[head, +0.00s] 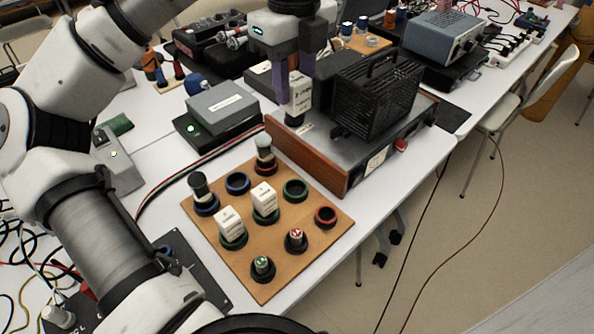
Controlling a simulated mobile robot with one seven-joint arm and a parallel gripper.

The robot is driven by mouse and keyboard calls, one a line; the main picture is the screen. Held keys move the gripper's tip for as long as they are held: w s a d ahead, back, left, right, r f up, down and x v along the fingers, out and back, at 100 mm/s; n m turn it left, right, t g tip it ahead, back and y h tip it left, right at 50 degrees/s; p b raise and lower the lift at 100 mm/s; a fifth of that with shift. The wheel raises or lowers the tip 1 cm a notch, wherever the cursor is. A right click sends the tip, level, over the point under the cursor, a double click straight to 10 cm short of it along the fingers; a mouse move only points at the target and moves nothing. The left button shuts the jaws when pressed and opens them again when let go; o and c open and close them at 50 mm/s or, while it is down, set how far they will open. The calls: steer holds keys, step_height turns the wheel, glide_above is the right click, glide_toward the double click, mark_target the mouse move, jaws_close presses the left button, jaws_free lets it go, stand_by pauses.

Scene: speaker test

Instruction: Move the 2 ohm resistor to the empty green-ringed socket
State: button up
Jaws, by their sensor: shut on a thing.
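My gripper (293,78) is shut on a white block with small dark print and a dark base, which I take to be the 2 ohm resistor (300,95). It is held upright, beyond the far edge of the wooden board (283,277) and in front of the black-caged device. Its print is too small to read. An empty green-ringed socket (295,197) is on the right part of the board. Two similar white blocks, one at the left (230,222) and one in the middle (265,198), stand in green-ringed sockets.
The board also has an empty blue-ringed socket (237,183), an empty red-ringed socket (325,216), two upright cylindrical parts and two black-based terminals (262,267). A grey box (222,107) is at the left.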

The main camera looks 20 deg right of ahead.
steer(key=shift+w+d, duration=0.15)
steer(key=shift+w, duration=0.15)
steer(key=shift+w+f, duration=0.1)
steer(key=shift+f, duration=0.25)
step_height(320, 180, down, 19)
steer(key=shift+f+b, duration=0.1)
steer(key=shift+b, duration=1.15)
steer(key=shift+f, duration=0.1)
steer(key=shift+f, duration=0.25)
steer(key=o, duration=1)
steer(key=shift+r, duration=0.1)
